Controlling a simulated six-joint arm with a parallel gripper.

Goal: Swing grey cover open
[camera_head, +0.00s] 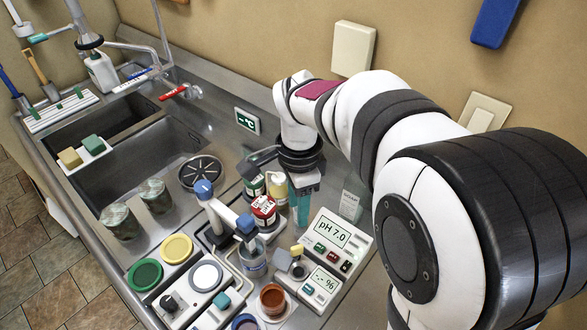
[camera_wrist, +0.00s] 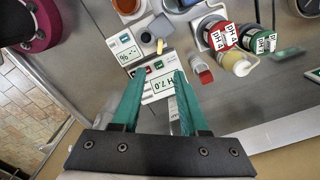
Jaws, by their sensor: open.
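A small grey cover (camera_head: 283,259) with a yellow tab (camera_head: 297,249) sits on the white meter (camera_head: 322,284) whose display shows a % sign. In the wrist view the grey cover (camera_wrist: 148,43) and yellow tab (camera_wrist: 160,46) lie just beyond the fingertips. I cannot tell for certain whether the cover is shut. My gripper (camera_head: 301,222) points down above the counter, behind the cover and apart from it. In the wrist view its teal fingers (camera_wrist: 158,76) are spread with nothing between them, over the pH 7.0 meter (camera_wrist: 160,85).
The pH meter (camera_head: 330,236) stands right of the cover. A brown cup (camera_head: 272,299) is in front. A blue-jointed white arm fixture (camera_head: 218,212) is to the left. The sink (camera_head: 130,160) lies farther left.

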